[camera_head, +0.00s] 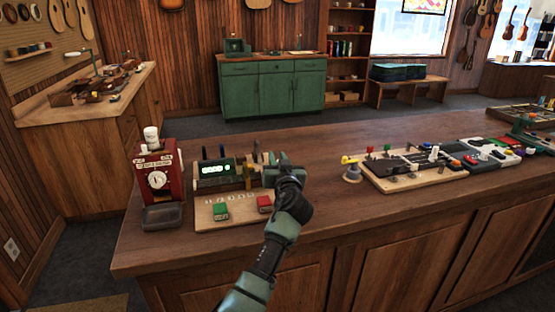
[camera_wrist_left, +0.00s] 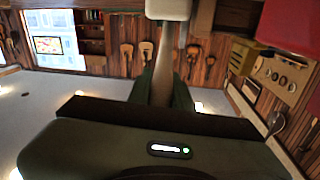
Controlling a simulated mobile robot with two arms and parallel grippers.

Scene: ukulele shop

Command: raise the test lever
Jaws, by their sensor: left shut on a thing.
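My left gripper (camera_head: 280,168) is over the right end of a dark counter device with a green lit display (camera_head: 214,170). In the left wrist view, its green fingers (camera_wrist_left: 162,98) are shut on a pale tapered shaft (camera_wrist_left: 163,68) with a white knob (camera_wrist_left: 168,9) at the top of the picture. This looks like the test lever. In the head view the gripper hides the held part, so the lever's angle is unclear. My right gripper is not in view.
A red machine with a dial (camera_head: 158,182) stands to the left of the device. A yellow-topped peg (camera_head: 350,168) and a board of parts (camera_head: 412,168) are to the right. The wooden counter's (camera_head: 345,222) front strip is clear.

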